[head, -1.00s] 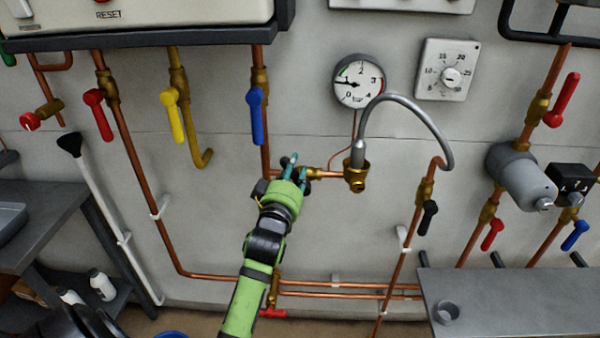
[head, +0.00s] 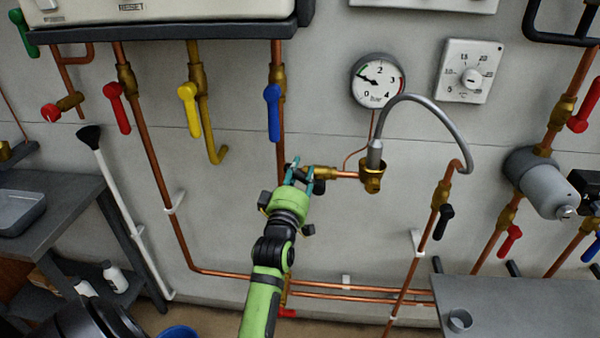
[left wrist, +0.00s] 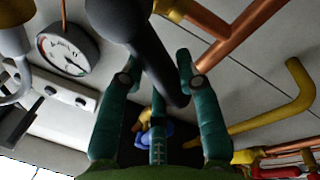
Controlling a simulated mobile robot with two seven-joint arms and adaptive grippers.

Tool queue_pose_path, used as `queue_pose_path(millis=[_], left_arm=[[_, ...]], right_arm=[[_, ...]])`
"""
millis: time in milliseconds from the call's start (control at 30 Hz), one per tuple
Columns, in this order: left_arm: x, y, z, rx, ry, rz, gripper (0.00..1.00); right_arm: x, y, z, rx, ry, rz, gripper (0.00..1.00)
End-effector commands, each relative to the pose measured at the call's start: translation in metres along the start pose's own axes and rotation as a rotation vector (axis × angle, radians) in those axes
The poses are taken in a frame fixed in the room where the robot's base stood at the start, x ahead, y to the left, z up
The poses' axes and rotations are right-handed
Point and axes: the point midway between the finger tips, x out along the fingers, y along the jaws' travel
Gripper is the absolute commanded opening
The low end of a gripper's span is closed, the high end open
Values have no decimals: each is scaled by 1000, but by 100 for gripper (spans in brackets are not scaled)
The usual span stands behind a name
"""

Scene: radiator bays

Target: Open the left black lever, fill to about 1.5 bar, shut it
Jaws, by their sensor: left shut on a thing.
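The left black lever (left wrist: 140,40) shows large in the left wrist view, running between the fingers. In the head view it is mostly hidden by the fingers, at the left end of the brass valve beside the blue-lever pipe. My left gripper (head: 302,173) is shut on this lever; its teal fingers also show in the left wrist view (left wrist: 158,75). The round pressure gauge (head: 378,80) hangs up and right of the gripper. Its needle points up and left, at roughly 1 bar. It also shows in the left wrist view (left wrist: 67,49). My right gripper is out of view.
A grey hose (head: 430,101) loops from the brass fitting (head: 373,177) to the right pipe, which has another black lever (head: 443,221). A blue lever (head: 273,112) hangs above the gripper, a yellow one (head: 189,110) further left. A grey bench (head: 525,308) stands lower right.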

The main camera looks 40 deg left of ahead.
Motion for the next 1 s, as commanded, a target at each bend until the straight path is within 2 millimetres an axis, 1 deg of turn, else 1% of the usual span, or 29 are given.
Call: queue_pose_path(millis=[200,233,267,300,667,767,1000], left_arm=[[0,1,-1,-1,3,3,0],[0,1,-1,-1,3,3,38],[0,1,-1,-1,3,3,50],[0,1,-1,0,2,3,59],[1,2,-2,1,1,2,59],[2,10,-8,0,4,4,59],[10,48,-36,-1,8,7,59]], right_arm=[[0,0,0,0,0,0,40],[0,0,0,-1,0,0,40],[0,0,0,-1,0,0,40],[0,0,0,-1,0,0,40],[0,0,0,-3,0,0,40],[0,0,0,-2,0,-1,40],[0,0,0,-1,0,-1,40]])
